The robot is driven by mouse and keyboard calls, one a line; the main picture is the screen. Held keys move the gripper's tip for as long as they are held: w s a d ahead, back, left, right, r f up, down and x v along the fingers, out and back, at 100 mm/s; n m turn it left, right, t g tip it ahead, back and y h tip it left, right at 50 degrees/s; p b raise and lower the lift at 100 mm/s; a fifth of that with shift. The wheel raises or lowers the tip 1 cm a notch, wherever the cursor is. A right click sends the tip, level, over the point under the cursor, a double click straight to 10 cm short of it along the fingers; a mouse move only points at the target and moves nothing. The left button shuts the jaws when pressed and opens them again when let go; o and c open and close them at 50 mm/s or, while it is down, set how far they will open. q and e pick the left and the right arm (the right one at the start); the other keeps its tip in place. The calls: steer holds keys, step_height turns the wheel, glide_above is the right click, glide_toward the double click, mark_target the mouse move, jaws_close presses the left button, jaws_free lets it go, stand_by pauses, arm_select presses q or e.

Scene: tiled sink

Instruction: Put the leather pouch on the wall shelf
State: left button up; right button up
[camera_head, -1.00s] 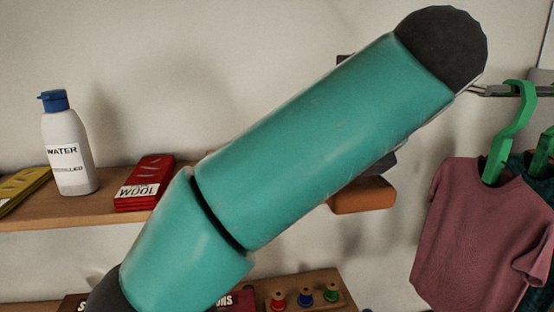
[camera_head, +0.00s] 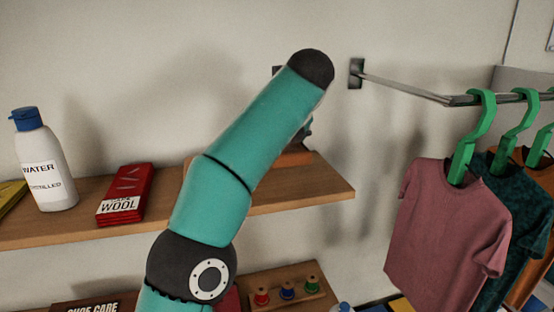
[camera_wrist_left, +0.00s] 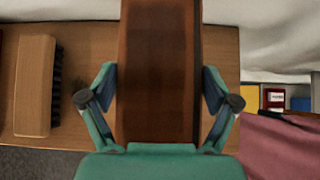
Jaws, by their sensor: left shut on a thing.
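The brown leather pouch (camera_wrist_left: 157,75) fills the middle of the left wrist view, between the two fingers of my left gripper (camera_wrist_left: 160,92), which is shut on it. In the head view, part of the pouch (camera_head: 293,158) shows behind my teal arm, over the right part of the wooden wall shelf (camera_head: 320,190). The arm hides most of the gripper and pouch there. The shelf board also shows below the pouch in the wrist view (camera_wrist_left: 82,95). I cannot tell whether the pouch touches the shelf. My right gripper is not in view.
A water bottle (camera_head: 45,165) and a red wool packet (camera_head: 125,195) stand on the shelf's left part. A wooden brush (camera_wrist_left: 35,85) lies left of the pouch. A rail with hanging shirts (camera_head: 445,225) is at the right. Thread spools (camera_head: 287,290) sit on a lower shelf.

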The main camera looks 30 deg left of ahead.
mark_target(279, 175)
arm_select(q)
steer(key=shift+s+f, duration=0.1)
steer(key=shift+f, duration=2.45)
steer(key=shift+w+a+f, duration=0.1)
steer(key=shift+w+f, duration=0.1)
steer(key=shift+f, duration=0.3)
steer(key=o, duration=1.2)
steer(key=shift+f, duration=0.1)
